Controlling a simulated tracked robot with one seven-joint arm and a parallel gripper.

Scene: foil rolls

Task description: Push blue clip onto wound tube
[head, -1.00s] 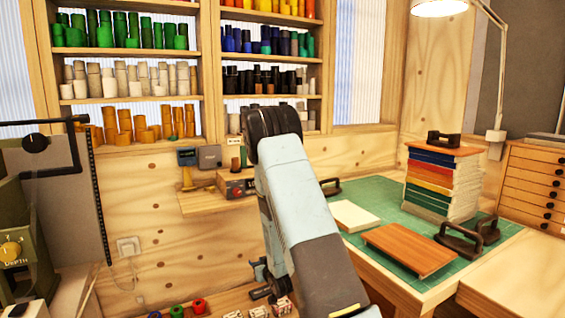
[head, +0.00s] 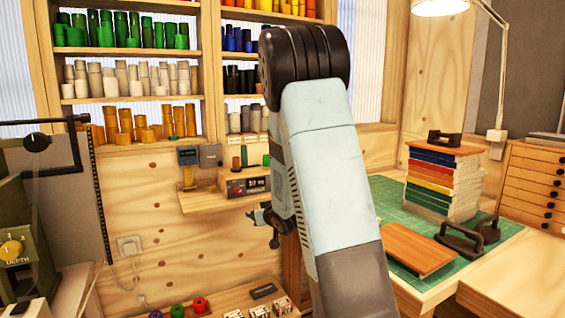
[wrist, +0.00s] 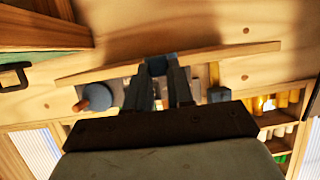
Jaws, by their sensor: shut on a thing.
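My gripper (wrist: 159,72) is shut on a small dark blue piece, the blue clip (wrist: 157,65), between its fingertips in the wrist view. In the head view my gripper (head: 262,215) is small, just below the wooden wall shelf and left of my arm; the clip is not clear there. In the wrist view a blue cylinder with a brown end (wrist: 98,97), perhaps the wound tube, is left of the fingers, apart from the clip. I cannot confirm it is the tube; my arm hides part of the shelf in the head view.
A low bench with coloured rolls (head: 199,305) is below. A green mat (head: 385,197) is right.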

